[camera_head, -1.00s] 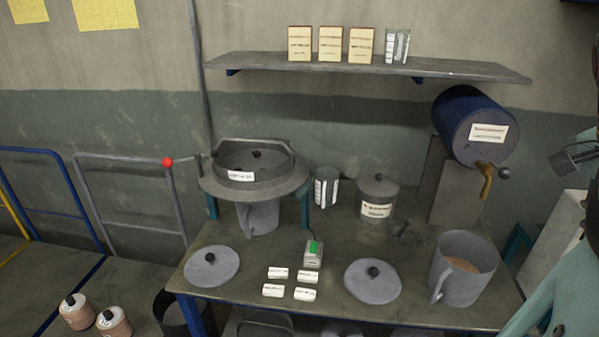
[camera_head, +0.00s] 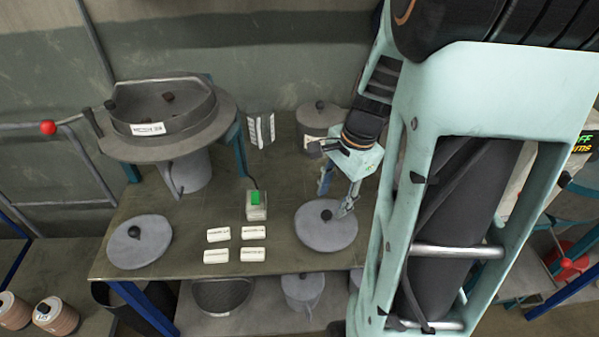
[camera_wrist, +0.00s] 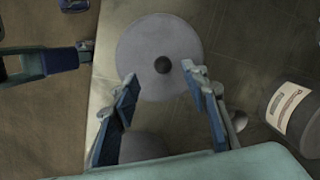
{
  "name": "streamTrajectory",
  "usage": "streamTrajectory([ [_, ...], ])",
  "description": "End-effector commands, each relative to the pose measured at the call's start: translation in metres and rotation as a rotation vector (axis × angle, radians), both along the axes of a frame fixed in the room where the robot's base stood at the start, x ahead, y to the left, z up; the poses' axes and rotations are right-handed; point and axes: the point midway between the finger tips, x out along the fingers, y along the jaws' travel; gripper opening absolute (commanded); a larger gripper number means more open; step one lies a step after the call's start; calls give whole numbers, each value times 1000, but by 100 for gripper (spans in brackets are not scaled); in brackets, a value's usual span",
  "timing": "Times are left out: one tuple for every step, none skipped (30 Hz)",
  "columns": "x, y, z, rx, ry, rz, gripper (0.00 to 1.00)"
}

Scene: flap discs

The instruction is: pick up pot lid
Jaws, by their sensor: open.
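A flat round grey pot lid (camera_head: 322,236) with a dark knob lies on the table below my gripper (camera_head: 337,195). In the wrist view this lid (camera_wrist: 160,38) lies beyond the fingertips, and its knob shows between them. My gripper (camera_wrist: 164,77) is open and empty, with one finger on each side of the knob's line. In the head view one finger overlaps the lid's right part; I cannot tell whether it touches. A second grey lid (camera_head: 128,251) with a dark knob lies at the table's left end.
A labelled lidded pot (camera_head: 313,122) stands behind the gripper and also shows in the wrist view (camera_wrist: 298,108). Several white labelled blocks (camera_head: 236,255) and a green-topped box (camera_head: 256,208) lie left of the near lid. My arm hides the table's right side.

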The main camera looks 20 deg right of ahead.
Motion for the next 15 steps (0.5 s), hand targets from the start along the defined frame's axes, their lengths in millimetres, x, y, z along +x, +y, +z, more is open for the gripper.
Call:
streamTrajectory([
  [0,1,-8,1,3,0,41],
  [0,1,-10,0,3,-1,41],
  [1,1,-13,0,2,-1,41],
  [1,1,-14,0,2,-1,41],
  [1,1,-16,0,2,-1,41],
  [2,1,-18,0,2,-1,41],
  [2,1,-20,0,2,-1,41],
  [3,1,-23,0,2,-1,41],
  [4,1,-29,-1,4,-1,41],
  [5,1,-33,0,5,-1,41],
  [6,1,-37,-1,4,-2,41],
  [8,1,-43,0,4,-1,41],
  [8,1,-46,0,4,-1,41],
  [9,2,-51,-1,4,-1,41],
  [10,2,-56,0,4,0,41],
])
